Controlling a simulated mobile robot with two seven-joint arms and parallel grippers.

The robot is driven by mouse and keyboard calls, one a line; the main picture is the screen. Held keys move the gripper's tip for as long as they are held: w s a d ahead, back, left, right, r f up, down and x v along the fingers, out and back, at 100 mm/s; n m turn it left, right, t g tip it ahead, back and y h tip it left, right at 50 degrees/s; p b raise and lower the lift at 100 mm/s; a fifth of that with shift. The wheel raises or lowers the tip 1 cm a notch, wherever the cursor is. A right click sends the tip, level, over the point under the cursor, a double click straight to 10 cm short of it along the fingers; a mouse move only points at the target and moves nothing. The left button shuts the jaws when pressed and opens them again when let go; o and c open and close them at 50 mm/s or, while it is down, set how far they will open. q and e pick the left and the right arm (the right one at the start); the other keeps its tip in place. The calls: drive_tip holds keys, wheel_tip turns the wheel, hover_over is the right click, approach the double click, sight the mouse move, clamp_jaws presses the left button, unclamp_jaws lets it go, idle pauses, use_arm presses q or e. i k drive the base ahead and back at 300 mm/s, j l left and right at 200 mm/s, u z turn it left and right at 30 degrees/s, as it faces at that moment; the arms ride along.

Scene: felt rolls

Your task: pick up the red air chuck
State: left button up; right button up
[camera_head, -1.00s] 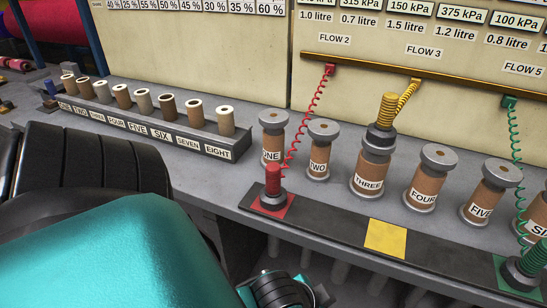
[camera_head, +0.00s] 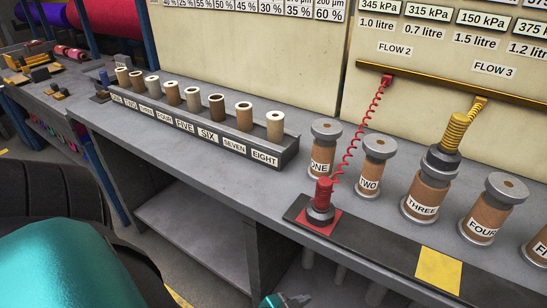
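The red air chuck (camera_head: 321,201) stands upright on a red square (camera_head: 318,224) at the left end of a dark strip on the bench. Its base is dark grey and its top is red. A red coiled hose (camera_head: 362,126) runs from it up to a fitting on the brass rail. A small part of a teal and dark arm piece of mine (camera_head: 285,300) shows at the bottom edge. No gripper fingers can be made out clearly, and neither gripper touches the chuck.
Cylinders labelled ONE (camera_head: 324,150), TWO (camera_head: 375,166) and THREE (camera_head: 427,195) stand behind the chuck; a yellow chuck (camera_head: 453,135) sits on THREE. A grey rack (camera_head: 286,157) of cores lies left. The yellow square (camera_head: 438,269) is bare. Open shelving (camera_head: 205,230) is below.

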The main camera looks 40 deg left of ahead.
sight(320, 212)
drive_tip(key=j+u, duration=0.2)
drive_tip(key=u, duration=0.7)
